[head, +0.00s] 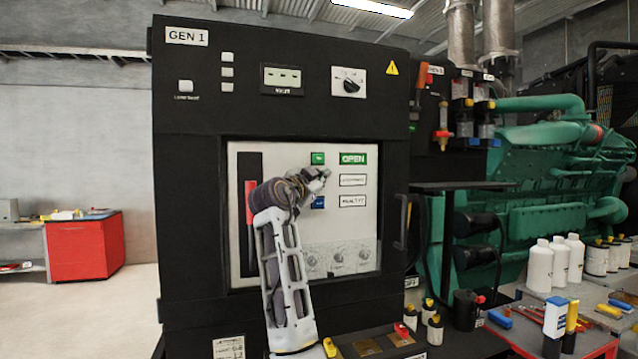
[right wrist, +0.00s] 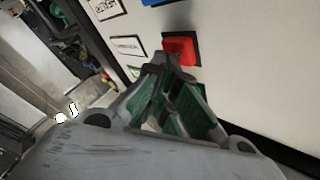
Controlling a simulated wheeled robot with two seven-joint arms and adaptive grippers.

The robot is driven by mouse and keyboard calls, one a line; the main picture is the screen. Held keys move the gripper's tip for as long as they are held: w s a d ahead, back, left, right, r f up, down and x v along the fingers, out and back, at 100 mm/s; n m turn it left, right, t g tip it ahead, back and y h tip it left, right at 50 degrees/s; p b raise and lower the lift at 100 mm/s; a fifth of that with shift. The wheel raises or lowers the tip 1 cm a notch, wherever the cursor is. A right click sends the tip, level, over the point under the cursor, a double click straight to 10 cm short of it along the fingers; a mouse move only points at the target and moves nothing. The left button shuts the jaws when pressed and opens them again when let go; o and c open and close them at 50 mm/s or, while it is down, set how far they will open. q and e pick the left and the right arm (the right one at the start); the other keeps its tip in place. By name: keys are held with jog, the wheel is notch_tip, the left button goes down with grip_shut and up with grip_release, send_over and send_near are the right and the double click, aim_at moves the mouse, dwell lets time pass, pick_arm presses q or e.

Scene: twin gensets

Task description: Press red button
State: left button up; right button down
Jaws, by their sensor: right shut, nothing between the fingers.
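The red button (right wrist: 180,50) is a square raised button on a pale panel, seen in the right wrist view just beyond my fingertips. In the head view it is hidden, apparently behind my right gripper (head: 322,176). My right gripper (right wrist: 172,76) is shut and empty, its tips over the near edge of the red button. I cannot tell whether they touch it. In the head view a green button (head: 318,158) shows above the gripper and a blue button (head: 318,202) below it. My left gripper is not in view.
The pale panel (head: 345,228) sits recessed in the black GEN 1 cabinet (head: 185,200), with a red lever at its left and a handle (head: 402,222) at its right. A green genset (head: 545,180) and a table with white bottles (head: 540,266) stand at right. Open floor lies left.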

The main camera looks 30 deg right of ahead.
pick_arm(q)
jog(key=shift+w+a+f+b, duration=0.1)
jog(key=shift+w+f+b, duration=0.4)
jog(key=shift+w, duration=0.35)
pick_arm(e)
jog(key=shift+s+a+f, duration=0.1)
jog(key=shift+s+a, duration=0.05)
jog(key=shift+s, duration=0.65)
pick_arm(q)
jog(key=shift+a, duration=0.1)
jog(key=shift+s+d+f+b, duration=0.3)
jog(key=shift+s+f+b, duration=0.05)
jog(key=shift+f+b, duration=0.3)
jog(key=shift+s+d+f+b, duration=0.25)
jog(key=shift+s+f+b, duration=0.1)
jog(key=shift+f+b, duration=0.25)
pick_arm(e)
jog(key=shift+s+a, duration=0.25)
jog(key=shift+s, duration=1)
jog(key=shift+s+a, duration=0.25)
jog(key=shift+s, duration=0.95)
